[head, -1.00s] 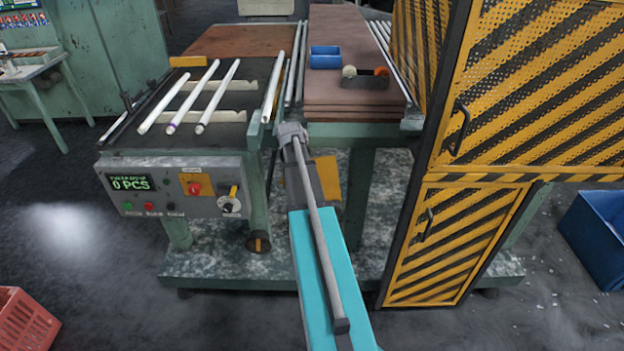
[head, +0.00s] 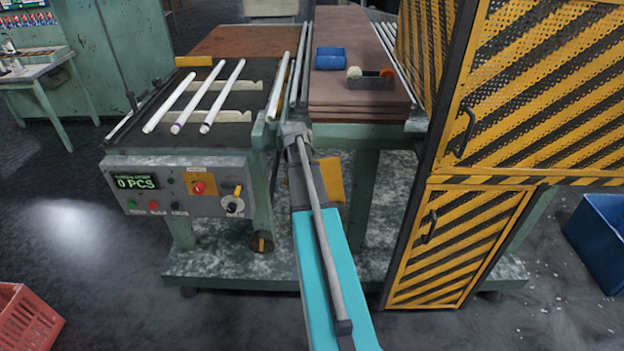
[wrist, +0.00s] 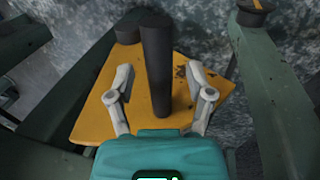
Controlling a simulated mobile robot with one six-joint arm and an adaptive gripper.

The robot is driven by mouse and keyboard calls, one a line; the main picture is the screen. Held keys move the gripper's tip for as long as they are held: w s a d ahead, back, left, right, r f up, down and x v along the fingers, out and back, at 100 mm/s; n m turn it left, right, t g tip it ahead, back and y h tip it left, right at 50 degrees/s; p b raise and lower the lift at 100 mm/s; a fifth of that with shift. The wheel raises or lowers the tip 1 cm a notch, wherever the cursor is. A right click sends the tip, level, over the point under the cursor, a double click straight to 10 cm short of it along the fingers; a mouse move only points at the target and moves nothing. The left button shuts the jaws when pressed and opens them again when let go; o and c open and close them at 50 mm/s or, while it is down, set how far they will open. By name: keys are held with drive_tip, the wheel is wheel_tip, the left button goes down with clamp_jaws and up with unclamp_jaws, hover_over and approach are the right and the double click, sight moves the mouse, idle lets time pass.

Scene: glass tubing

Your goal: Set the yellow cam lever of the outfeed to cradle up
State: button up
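The yellow cam lever shows in the wrist view as a worn yellow plate (wrist: 100,110) with a dark upright post (wrist: 157,60) standing on it. In the head view the yellow plate (head: 332,182) lies below the table, partly hidden by my arm. My gripper (wrist: 158,78) is open in the wrist view, with one finger on each side of the post. I see gaps between fingers and post, and cannot tell how deep the post sits between them. In the head view my gripper is hidden behind my arm.
A control panel (head: 185,180) with buttons and a smaller yellow-handled dial (head: 233,204) is left of my arm. White tubes (head: 222,95) lie on the rack above it. Green legs (head: 362,195) flank the plate. A striped yellow guard (head: 460,245) stands to the right.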

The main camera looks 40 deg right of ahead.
drive_tip(key=shift+s+d+r+p, duration=0.1)
drive_tip(key=shift+s+r+p, duration=0.05)
drive_tip(key=shift+r+p, duration=0.2)
drive_tip(key=c, duration=0.6)
drive_tip(key=shift+s+d+r+p, duration=0.1)
drive_tip(key=shift+d+r+p, duration=0.1)
drive_tip(key=shift+p, duration=0.1)
drive_tip(key=shift+c, duration=1.2)
drive_tip(key=shift+s+d+r+y+p, duration=0.1)
drive_tip(key=shift+s+r+y+p, duration=0.05)
drive_tip(key=shift+r+y+p, duration=0.2)
clamp_jaws()
drive_tip(key=s+d+r+t+y+p, duration=0.3)
drive_tip(key=s+d+r+t+y, duration=0.4)
drive_tip(key=s+d+r+t, duration=0.1)
drive_tip(key=shift+s+r, duration=0.35)
drive_tip(key=shift+r, duration=0.1)
drive_tip(key=shift+d+y, duration=0.1)
drive_tip(key=shift+y, duration=0.15)
